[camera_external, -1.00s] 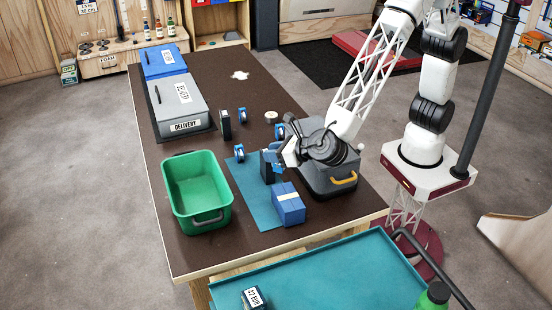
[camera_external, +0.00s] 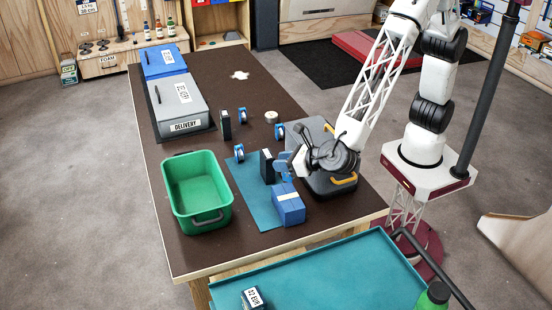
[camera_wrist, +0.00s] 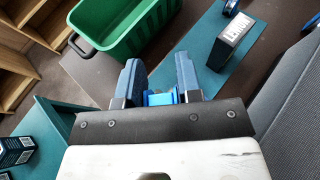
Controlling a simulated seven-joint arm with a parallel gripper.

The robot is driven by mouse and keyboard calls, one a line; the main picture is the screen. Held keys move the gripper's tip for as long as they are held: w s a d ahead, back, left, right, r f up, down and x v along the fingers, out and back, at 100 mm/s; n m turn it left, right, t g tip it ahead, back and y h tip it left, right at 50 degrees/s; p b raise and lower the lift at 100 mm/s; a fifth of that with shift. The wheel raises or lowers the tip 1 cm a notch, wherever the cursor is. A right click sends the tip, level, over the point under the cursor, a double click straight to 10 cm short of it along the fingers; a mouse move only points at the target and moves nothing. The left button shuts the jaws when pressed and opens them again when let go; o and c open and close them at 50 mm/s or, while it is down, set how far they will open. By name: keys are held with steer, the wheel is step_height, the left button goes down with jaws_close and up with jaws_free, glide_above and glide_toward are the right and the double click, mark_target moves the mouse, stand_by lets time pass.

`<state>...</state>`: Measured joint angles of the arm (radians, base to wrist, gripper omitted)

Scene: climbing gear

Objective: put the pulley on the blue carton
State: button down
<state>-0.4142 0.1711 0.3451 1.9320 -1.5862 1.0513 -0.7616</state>
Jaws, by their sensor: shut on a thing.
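The blue carton (camera_external: 289,207) stands on the teal mat near the table's front edge, a pale band across its top. My gripper (camera_external: 281,170) is above and just behind it, close to a dark upright box (camera_external: 267,167). In the wrist view my gripper (camera_wrist: 161,88) is shut on the pulley (camera_wrist: 160,98), a small bright blue piece with a brownish bit. Most of the pulley is hidden by the fingers and the wrist plate. I cannot tell whether it touches the carton.
A green crate (camera_external: 171,208) stands left of the mat. Several blue wheel-like items, one (camera_external: 239,152) near the mat, stand farther back. A grey case (camera_external: 318,187) with a yellow handle is to the right. A teal tray (camera_external: 330,270) is in front of the table.

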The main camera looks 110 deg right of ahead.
mark_target(286, 180)
steer(key=shift+f, duration=1.7)
steer(key=shift+f, duration=0.1)
steer(key=shift+f, duration=1.8)
steer(key=shift+f, duration=0.1)
steer(key=c, duration=0.8)
jaws_free()
steer(key=shift+s+a+r, duration=0.4)
steer(key=shift+a, duration=0.05)
steer(key=v, duration=1)
steer(key=shift+s+a, duration=0.2)
steer(key=shift+s, duration=0.1)
